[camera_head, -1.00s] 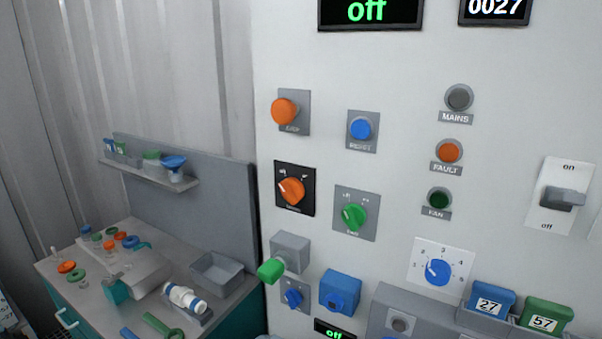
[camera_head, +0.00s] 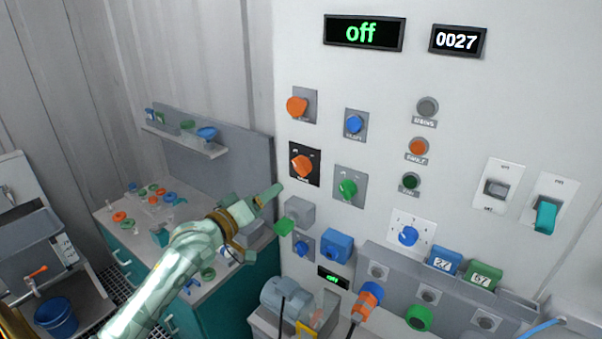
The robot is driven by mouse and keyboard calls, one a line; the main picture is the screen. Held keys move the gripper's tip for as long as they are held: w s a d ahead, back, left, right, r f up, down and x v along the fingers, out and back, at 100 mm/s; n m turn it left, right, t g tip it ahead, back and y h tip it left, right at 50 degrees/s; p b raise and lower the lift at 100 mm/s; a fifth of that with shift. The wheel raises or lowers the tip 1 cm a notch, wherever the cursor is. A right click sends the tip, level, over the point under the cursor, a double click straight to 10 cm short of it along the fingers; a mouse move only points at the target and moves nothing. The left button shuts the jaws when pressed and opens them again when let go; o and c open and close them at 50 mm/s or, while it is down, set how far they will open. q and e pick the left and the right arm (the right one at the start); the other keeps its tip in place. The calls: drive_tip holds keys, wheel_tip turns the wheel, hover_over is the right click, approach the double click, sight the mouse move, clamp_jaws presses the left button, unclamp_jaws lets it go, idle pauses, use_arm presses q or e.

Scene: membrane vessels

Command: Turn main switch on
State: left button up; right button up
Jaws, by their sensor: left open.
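The rotary switch (camera_head: 302,166) with an orange knob on a black square plate sits on the left part of the white panel. Its plate lettering is too small to read now. The knob looks tilted. A large display (camera_head: 364,32) above reads "off" in green. My left gripper (camera_head: 266,212) is open and empty. It is below and to the left of the orange switch, apart from it in the picture. One finger points up and right towards the panel; the other is hard to make out. My right gripper is not in view.
A green knob (camera_head: 348,188) and a grey box with a green button (camera_head: 285,226) are close to the switch. An orange button (camera_head: 297,106) is above it. A workbench with small parts lies left, under a shelf (camera_head: 185,142). Toggle switches (camera_head: 497,188) are at right.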

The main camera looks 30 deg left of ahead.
sight(299, 172)
use_arm(q)
drive_tip(key=w, duration=0.4)
drive_tip(key=w+d, duration=0.1)
drive_tip(key=w, duration=0.8)
drive_tip(key=shift+d, duration=0.15)
drive_tip(key=shift+d+r, duration=0.1)
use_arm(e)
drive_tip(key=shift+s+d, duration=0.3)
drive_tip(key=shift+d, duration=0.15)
use_arm(q)
drive_tip(key=c, duration=1)
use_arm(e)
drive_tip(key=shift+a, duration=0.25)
